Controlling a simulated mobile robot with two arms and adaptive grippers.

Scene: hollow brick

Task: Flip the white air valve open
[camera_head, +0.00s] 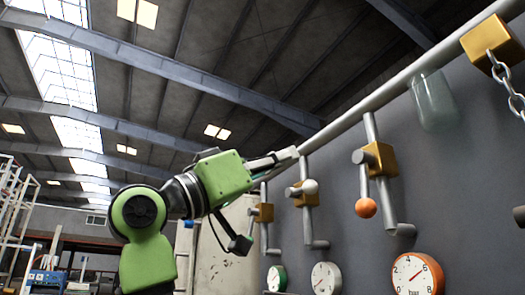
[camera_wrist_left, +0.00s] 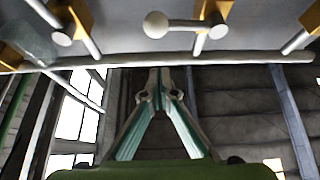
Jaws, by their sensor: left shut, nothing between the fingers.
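The white air valve has a gold body (camera_head: 309,196) on a vertical pipe and a lever ending in a white ball (camera_head: 310,187). In the left wrist view the white ball (camera_wrist_left: 156,24) is left of the lever's grey pivot (camera_wrist_left: 217,32), with the lever lying sideways across the pipe. My left gripper (camera_head: 292,154) is shut and empty, above the white ball in the head view, by the long overhead pipe. In the left wrist view its fingertips (camera_wrist_left: 160,72) meet just below that pipe; I cannot tell whether they touch it. My right gripper is not in view.
A gold valve (camera_head: 380,158) with an orange ball (camera_head: 366,208) hanging down is to the right; another gold valve (camera_head: 262,213) is to the left. The long pipe (camera_head: 350,118) slants above them. Dials (camera_head: 417,275) sit below. A chain (camera_head: 508,88) hangs far right.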

